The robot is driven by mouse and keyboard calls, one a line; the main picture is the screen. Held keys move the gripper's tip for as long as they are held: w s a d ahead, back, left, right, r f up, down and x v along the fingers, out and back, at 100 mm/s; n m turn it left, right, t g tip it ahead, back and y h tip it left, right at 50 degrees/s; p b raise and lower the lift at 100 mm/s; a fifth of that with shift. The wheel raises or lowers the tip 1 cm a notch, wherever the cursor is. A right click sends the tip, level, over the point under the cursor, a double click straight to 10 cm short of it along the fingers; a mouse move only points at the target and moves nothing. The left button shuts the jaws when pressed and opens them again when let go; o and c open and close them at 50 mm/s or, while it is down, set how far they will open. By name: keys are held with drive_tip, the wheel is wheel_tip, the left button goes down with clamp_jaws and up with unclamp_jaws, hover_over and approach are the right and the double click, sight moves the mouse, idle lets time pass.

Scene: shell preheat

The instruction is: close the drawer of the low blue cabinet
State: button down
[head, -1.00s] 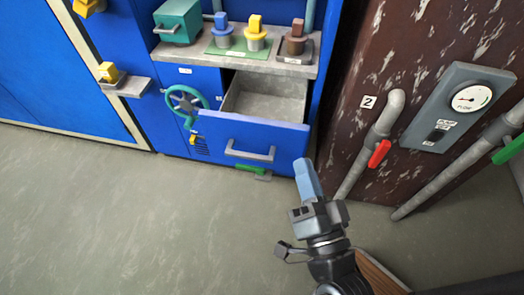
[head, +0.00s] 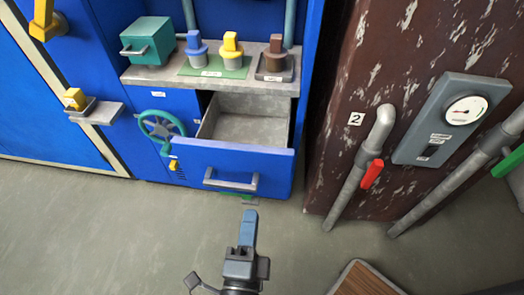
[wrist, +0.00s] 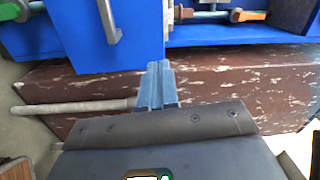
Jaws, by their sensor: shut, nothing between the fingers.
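The drawer (head: 235,160) of the low blue cabinet (head: 185,105) is pulled out, and its grey inside looks empty. Its blue front carries a grey bar handle (head: 231,184). My gripper (head: 249,214) is shut and empty, just below the handle's right end in the head view. In the wrist view my shut blue fingers (wrist: 155,75) show at the lower right of the blue drawer front (wrist: 110,50), with the handle (wrist: 108,22) to their upper left. I cannot tell whether the fingers touch the drawer front.
Above the drawer, a grey shelf (head: 150,76) holds a teal box (head: 147,43) and several coloured knobs. A teal handwheel (head: 161,128) is left of the drawer. A brown scraped panel with a pipe (head: 357,175) and red lever (head: 372,173) stands right. Floor at left is clear.

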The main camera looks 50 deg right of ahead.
drive_tip(key=w+a+m, duration=0.2)
approach(252, 155)
drive_tip(key=shift+g, duration=0.4)
drive_tip(key=x, duration=0.6)
drive_tip(key=shift+w+d+r, duration=0.3)
drive_tip(key=shift+w, duration=0.05)
